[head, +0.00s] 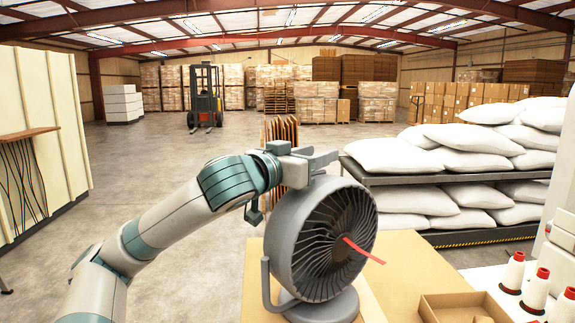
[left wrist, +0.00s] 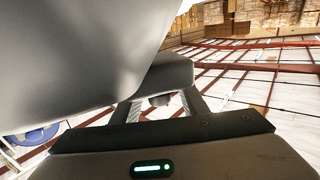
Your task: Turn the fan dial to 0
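The grey round fan (head: 318,240) stands on its base on the tan table, its grille facing right. A red ribbon (head: 365,251) sticks out from the grille. My left gripper (head: 308,160) is at the fan's upper back edge; the fan partly hides it. In the left wrist view the fan's smooth grey housing (left wrist: 70,60) fills the upper left. A small round knob, seemingly the dial (left wrist: 160,99), shows below a grey block. My left fingers (left wrist: 163,110) stand apart on either side of it, with gaps showing. The dial's setting cannot be read. My right gripper is out of view.
An open cardboard box (head: 465,308) and red-topped thread spools (head: 536,291) are at the right front. A rack of white pillows (head: 470,170) stands behind. The floor to the left is mostly clear; a forklift (head: 205,97) stands far back.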

